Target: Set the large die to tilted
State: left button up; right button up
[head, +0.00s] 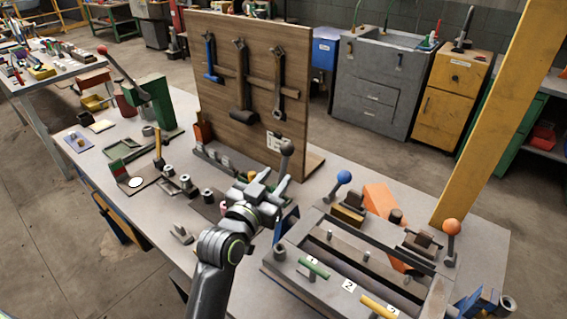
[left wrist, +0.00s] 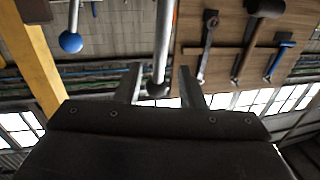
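No part is marked as the large die, and I cannot tell which one it is. My left gripper (head: 270,183) is over the middle of the workbench, beside a lever with a dark grey ball knob (head: 287,148). In the left wrist view, the two fingers (left wrist: 159,82) stand apart, with the lever's metal rod and dark knob (left wrist: 158,89) between them. Gaps show on both sides, so the gripper looks open. The lever's foot is hidden behind my arm in the head view. My right gripper is not in view.
A blue-knobbed lever (head: 344,177) and an orange-knobbed lever (head: 451,227) stand right, by a metal frame (head: 318,229) with numbered tags. A wooden tool board (head: 222,100) stands behind. A red-knobbed lever (head: 103,50) rises from a green press (head: 152,103) at left.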

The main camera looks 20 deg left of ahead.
aim_at(282, 170)
pick_arm(q)
jog(key=shift+w+d+p, duration=0.2)
jog(key=shift+w+p, duration=0.1)
jog(key=shift+w, duration=0.95)
jog(key=shift+w+d+p, duration=0.2)
jog(key=shift+w+p, duration=0.05)
jog(key=shift+w, duration=0.95)
grip_shut()
